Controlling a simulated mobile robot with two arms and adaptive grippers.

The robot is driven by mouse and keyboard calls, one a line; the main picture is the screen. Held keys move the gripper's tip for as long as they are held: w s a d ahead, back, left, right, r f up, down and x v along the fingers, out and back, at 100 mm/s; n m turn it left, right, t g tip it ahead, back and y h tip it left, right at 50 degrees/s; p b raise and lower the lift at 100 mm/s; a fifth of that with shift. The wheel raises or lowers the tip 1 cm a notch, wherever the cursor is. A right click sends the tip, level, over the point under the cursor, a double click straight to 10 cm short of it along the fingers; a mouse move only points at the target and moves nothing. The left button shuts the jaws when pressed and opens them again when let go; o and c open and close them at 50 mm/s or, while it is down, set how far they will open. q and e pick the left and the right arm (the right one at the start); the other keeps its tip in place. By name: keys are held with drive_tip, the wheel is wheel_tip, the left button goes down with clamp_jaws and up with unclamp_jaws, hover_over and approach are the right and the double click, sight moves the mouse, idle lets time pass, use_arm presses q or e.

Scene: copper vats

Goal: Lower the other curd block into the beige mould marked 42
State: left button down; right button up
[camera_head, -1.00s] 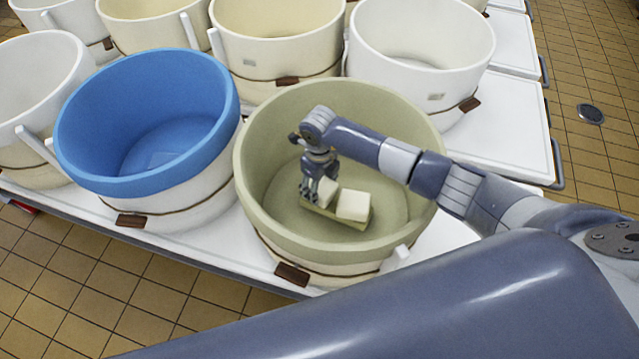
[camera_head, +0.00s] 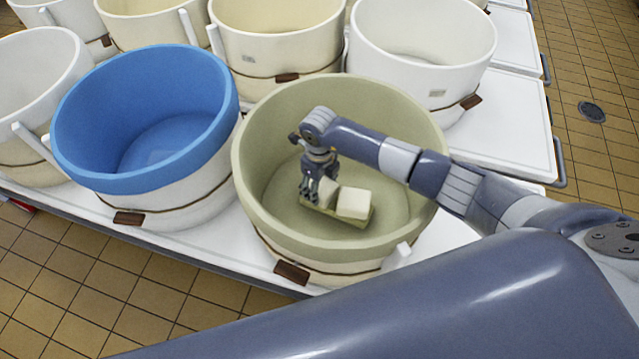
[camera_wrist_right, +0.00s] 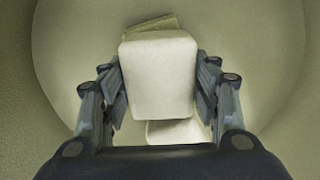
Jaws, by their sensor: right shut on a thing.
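My right gripper (camera_head: 320,190) reaches down inside an olive-beige vat (camera_head: 262,130). It is shut on a pale curd block (camera_head: 329,194), low near the vat's floor. In the right wrist view this curd block (camera_wrist_right: 160,75) sits between the fingers (camera_wrist_right: 160,92). I cannot tell whether the held block touches the board. Cream-beige moulds (camera_head: 278,52) stand behind; no number is readable. My left gripper is not in view.
A blue-lined vat (camera_head: 90,120) stands close to the left. White vats stand at the far left (camera_head: 35,75) and back right (camera_head: 425,55). A white bench top (camera_head: 510,130) is bare at the right. The olive vat's wall surrounds my right gripper.

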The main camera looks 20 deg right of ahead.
drive_tip(key=shift+f, duration=0.2)
drive_tip(key=o, duration=1.4)
